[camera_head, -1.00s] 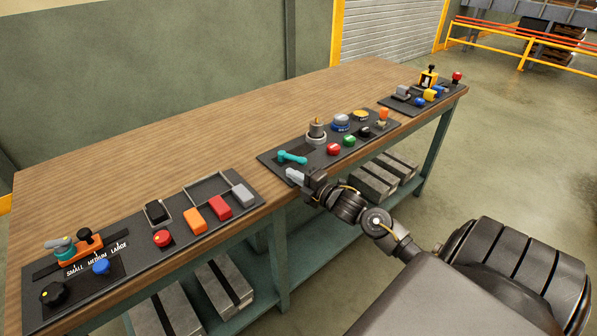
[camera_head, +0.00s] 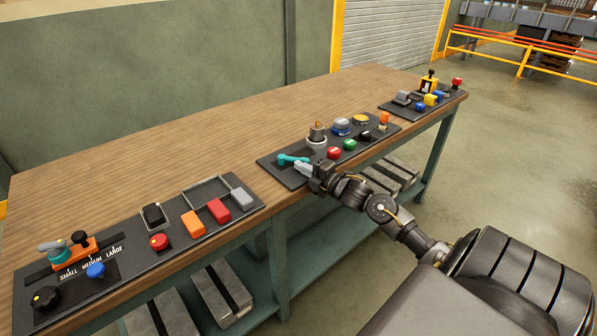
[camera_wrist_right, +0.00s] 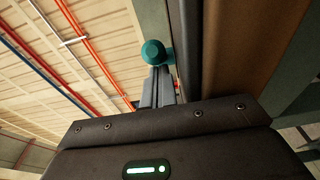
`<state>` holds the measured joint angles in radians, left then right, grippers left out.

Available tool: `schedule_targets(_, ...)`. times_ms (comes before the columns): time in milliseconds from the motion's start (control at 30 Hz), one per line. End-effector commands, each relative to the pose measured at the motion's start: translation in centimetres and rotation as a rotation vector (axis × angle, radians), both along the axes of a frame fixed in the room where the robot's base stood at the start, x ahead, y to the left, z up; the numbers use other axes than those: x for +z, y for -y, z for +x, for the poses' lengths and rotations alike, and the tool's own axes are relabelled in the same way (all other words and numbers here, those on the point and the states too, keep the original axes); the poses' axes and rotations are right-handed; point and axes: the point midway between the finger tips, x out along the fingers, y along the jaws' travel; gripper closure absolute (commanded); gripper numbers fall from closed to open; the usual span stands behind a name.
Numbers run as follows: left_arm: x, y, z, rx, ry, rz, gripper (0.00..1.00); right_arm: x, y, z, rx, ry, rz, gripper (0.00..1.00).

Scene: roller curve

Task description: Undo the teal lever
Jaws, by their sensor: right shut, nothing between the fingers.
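The teal lever (camera_head: 290,159) lies on the dark middle panel at the bench's front, its arm pointing toward the right and my right gripper. My right gripper (camera_head: 303,168) is shut and empty, with its pale fingers just beside the lever's near end. In the right wrist view, the round teal lever knob (camera_wrist_right: 153,52) shows just beyond the closed fingertips (camera_wrist_right: 157,75). I cannot tell whether they touch. My left gripper is not in view.
The middle panel also holds a red button (camera_head: 334,153), a green button (camera_head: 350,144) and a grey cylinder (camera_head: 317,138) close to the lever. A left panel (camera_head: 130,255) and a right panel (camera_head: 395,106) carry other controls. The wooden bench top (camera_head: 190,140) behind is clear.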

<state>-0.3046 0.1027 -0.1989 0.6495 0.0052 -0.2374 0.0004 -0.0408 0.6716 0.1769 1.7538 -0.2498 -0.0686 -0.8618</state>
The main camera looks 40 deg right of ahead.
Motion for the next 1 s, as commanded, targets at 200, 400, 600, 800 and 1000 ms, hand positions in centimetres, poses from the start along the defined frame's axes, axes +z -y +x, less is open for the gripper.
schedule_targets(200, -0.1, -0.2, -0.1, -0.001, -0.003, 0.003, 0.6, 0.0, 0.3, 0.1, 0.0, 0.001, 0.001, 1.0)
schedule_targets(400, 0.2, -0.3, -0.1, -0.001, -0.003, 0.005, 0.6, 0.1, -0.1, -0.1, 0.001, 0.001, 0.002, 1.0)
schedule_targets(600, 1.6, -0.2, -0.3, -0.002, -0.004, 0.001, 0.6, 0.3, -3.2, -0.9, 0.015, -0.001, 0.005, 1.0)
schedule_targets(800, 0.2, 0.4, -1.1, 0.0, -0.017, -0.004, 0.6, -0.5, -1.7, -4.9, 0.014, -0.004, -0.001, 1.0)
schedule_targets(1000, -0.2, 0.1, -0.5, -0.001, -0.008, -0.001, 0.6, -0.3, 0.1, -8.3, 0.012, -0.002, 0.0, 1.0)
